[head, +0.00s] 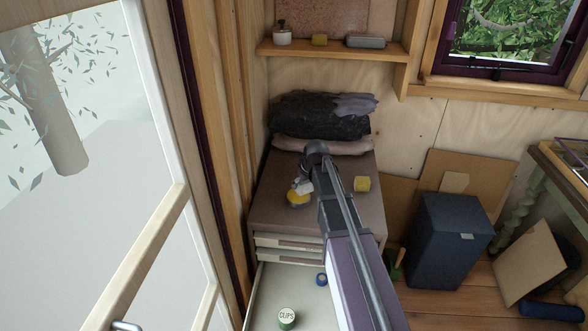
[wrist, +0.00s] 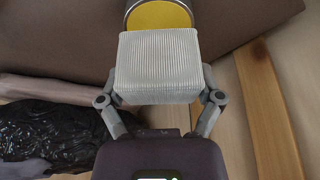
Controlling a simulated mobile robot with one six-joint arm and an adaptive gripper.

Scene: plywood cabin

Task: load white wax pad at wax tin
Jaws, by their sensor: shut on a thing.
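The white wax pad (wrist: 158,68) is a pale ribbed block, held between the two fingers of my gripper (wrist: 161,97). In the head view the pad (head: 304,187) is small and partly hidden by my gripper (head: 303,182). The wax tin (wrist: 159,17) is round with a yellow fill and a metal rim, just beyond the pad in the wrist view. The pad covers the tin's near edge, and I cannot tell whether they touch. In the head view the tin (head: 298,200) stands on the brown cabinet top (head: 270,222), beside and slightly below the pad.
A yellow block (head: 361,184) sits on the cabinet top to the right of my arm. Black plastic and folded cloth (head: 320,113) lie at the back. Below, an open drawer (head: 262,300) holds a clips tin (head: 287,318) and a blue roll (head: 321,279).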

